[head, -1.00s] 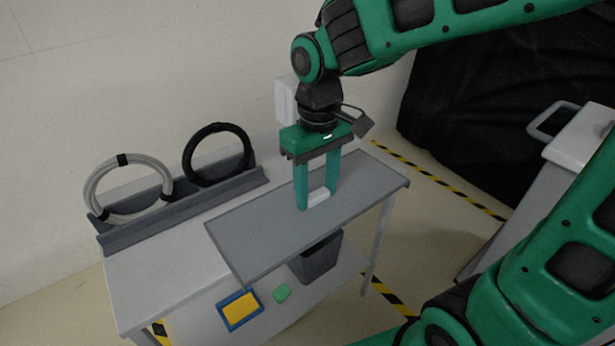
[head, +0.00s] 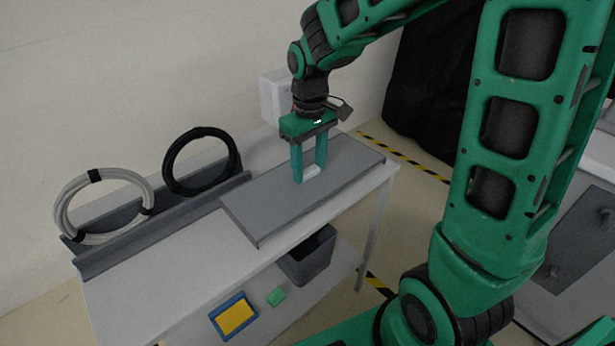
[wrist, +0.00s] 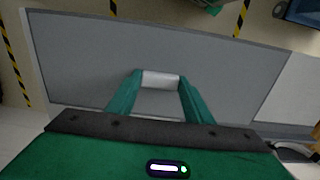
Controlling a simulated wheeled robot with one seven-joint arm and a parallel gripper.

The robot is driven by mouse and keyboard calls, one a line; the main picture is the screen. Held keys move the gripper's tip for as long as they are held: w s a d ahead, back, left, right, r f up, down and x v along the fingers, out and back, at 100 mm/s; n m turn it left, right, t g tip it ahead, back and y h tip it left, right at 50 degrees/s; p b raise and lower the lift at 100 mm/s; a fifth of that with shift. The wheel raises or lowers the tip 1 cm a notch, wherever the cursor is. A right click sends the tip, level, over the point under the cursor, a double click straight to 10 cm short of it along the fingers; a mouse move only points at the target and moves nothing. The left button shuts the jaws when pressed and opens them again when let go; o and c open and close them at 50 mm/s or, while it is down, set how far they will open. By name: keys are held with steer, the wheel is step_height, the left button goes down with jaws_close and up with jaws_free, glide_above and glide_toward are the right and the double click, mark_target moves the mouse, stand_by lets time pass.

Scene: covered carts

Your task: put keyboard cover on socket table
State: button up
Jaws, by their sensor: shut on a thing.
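The keyboard cover (head: 262,207) is a flat grey panel with a small white handle (head: 312,172) in its middle. My gripper (head: 309,175) is shut on that handle from above, one finger at each end. In the wrist view the cover (wrist: 85,65) fills most of the picture, with the handle (wrist: 160,79) between the fingertips. The white socket table (head: 160,272) is below the cover. The cover lies flat over the right part of its top, at or very close to the surface; I cannot tell whether it touches all along.
A grey rack (head: 150,222) at the table's back holds a grey cable coil (head: 64,212) and a black one (head: 168,170). The lower shelf carries a dark bin (head: 308,262), a blue-and-yellow tray (head: 233,316) and a green block (head: 276,297). The table's left part is clear.

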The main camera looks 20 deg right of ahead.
mark_target(310, 177)
steer(key=shift+w+d+f, duration=0.5)
steer(key=shift+w, duration=0.1)
steer(key=shift+f, duration=2)
steer(key=shift+f, duration=0.1)
steer(key=o, duration=0.9)
